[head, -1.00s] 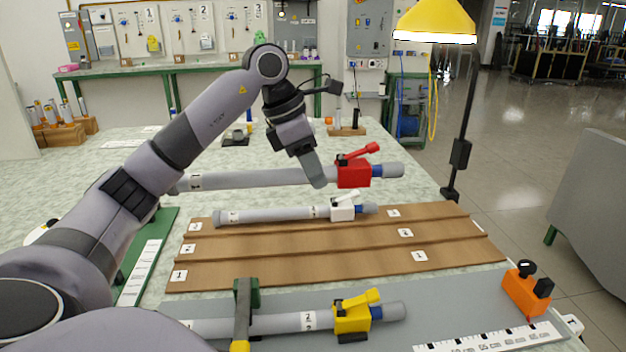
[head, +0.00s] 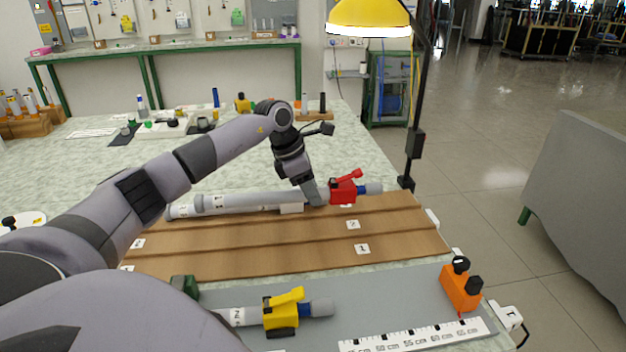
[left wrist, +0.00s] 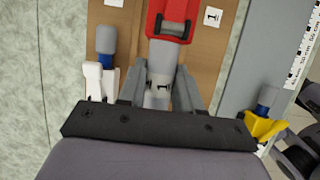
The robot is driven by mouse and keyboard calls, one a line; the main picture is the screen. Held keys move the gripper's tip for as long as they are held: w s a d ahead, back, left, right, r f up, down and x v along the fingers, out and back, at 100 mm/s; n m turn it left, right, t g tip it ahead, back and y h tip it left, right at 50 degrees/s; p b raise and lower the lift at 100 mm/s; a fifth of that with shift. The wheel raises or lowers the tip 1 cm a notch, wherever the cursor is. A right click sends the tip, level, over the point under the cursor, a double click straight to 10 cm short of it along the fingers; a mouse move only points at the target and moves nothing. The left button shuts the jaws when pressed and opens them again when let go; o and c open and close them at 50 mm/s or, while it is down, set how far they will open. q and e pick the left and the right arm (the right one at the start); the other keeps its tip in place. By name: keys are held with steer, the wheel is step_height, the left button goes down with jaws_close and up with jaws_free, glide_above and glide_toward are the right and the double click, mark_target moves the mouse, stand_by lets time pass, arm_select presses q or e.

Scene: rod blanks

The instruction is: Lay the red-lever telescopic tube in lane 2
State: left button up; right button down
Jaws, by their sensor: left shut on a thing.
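The red-lever tube (head: 265,200) is grey with a red clamp and lever and a blue collar near its right end. My left gripper (head: 314,198) is shut on it just left of the red clamp; this grip also shows in the left wrist view (left wrist: 160,92). The tube appears held above the far part of the brown lane board (head: 265,262). Lane labels 1 (head: 362,249) and 2 (head: 353,224) show on the near and middle lanes. The white-lever tube (left wrist: 97,75) lies beside it, mostly hidden in the head view. My right gripper is out of view.
A yellow-lever tube (head: 283,312) lies on the grey strip in front of the board. An orange block (head: 461,287) and a white ruler (head: 420,338) are at the front right. The near and middle lanes look empty.

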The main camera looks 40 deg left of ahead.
mark_target(296, 190)
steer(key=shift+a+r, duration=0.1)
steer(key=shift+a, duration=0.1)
